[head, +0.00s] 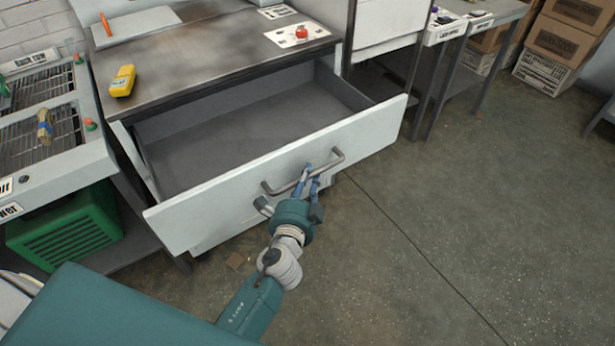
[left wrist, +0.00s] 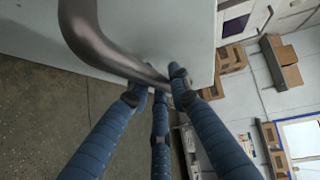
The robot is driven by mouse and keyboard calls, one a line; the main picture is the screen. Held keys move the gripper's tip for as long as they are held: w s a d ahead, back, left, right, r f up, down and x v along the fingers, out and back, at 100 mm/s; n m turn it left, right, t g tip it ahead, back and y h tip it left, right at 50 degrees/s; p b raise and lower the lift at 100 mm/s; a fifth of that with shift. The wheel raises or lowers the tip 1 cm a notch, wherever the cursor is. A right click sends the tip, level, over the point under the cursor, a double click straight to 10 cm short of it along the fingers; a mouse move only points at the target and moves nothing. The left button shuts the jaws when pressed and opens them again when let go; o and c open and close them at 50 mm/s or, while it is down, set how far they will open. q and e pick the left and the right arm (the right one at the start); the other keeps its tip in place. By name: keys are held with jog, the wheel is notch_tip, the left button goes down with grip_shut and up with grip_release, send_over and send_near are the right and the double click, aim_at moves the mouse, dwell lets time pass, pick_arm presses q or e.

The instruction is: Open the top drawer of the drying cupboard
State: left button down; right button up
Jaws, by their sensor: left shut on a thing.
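The drying cupboard (head: 215,50) has a dark metal top and a white front. Its top drawer (head: 240,130) is pulled well out, and its grey inside is empty. The drawer's curved metal handle (head: 336,158) is on the white front panel. My left gripper (head: 305,180) is at this handle, with its blue fingers closed around the bar. In the left wrist view the fingers (left wrist: 160,88) meet at the handle bar (left wrist: 95,45). My right gripper is in neither view.
A yellow device (head: 122,81) and a panel with a red button (head: 301,32) are on the cupboard top. A rack table with a green crate (head: 65,228) below stands at the left. Cardboard boxes (head: 562,40) are at the back right. The floor (head: 460,220) at the right is clear.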

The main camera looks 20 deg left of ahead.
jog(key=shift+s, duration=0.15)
pick_arm(q)
jog(key=c, duration=1.9)
grip_release()
jog(key=shift+o, duration=0.3)
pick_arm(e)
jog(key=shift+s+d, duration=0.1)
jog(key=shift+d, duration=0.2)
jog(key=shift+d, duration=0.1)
pick_arm(q)
jog(key=s+d+r, duration=0.1)
jog(key=s, duration=1)
jog(key=shift+s+d+r, duration=0.15)
jog(key=shift+s+r, duration=0.2)
jog(key=shift+s, duration=0.05)
